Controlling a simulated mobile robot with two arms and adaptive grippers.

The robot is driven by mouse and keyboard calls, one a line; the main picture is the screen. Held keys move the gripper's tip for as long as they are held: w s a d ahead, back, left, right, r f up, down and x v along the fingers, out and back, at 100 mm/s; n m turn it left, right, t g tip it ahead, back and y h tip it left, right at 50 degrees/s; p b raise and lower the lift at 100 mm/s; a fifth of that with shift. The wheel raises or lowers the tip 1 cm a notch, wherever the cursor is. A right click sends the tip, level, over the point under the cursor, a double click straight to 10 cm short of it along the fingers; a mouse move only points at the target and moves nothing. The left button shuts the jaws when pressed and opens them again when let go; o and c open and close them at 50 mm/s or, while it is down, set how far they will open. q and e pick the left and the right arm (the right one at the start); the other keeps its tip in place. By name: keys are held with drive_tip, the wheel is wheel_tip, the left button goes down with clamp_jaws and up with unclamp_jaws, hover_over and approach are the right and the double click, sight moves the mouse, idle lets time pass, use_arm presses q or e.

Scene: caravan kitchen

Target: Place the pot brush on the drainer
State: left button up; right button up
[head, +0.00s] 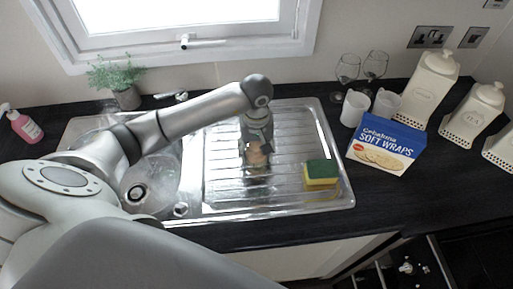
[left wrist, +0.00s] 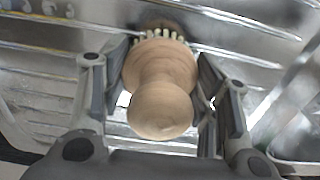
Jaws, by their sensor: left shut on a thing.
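The pot brush (left wrist: 162,85) has a round wooden handle with pale bristles at its far end. It sits between the two fingers of my left gripper (left wrist: 160,100), which is shut on it. In the head view the brush (head: 257,157) shows below my left gripper (head: 258,148), over the ribbed metal drainer (head: 225,182). The bristles point toward the drainer surface. I cannot tell whether they touch it. My right gripper is not in view.
A yellow and green sponge (head: 321,174) lies on the drainer's right part. The sink bowl (head: 160,180) is left of the drainer. A blue wraps box (head: 384,144), white mugs (head: 355,108) and wine glasses (head: 347,68) stand to the right. The drainer's front middle is clear.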

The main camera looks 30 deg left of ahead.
use_arm(q)
drive_tip(key=shift+f, duration=0.1)
drive_tip(key=o, duration=1)
drive_tip(key=shift+r, duration=0.2)
wheel_tip(320, 180, up, 12)
drive_tip(key=b, duration=0.4)
drive_tip(key=shift+f, duration=0.1)
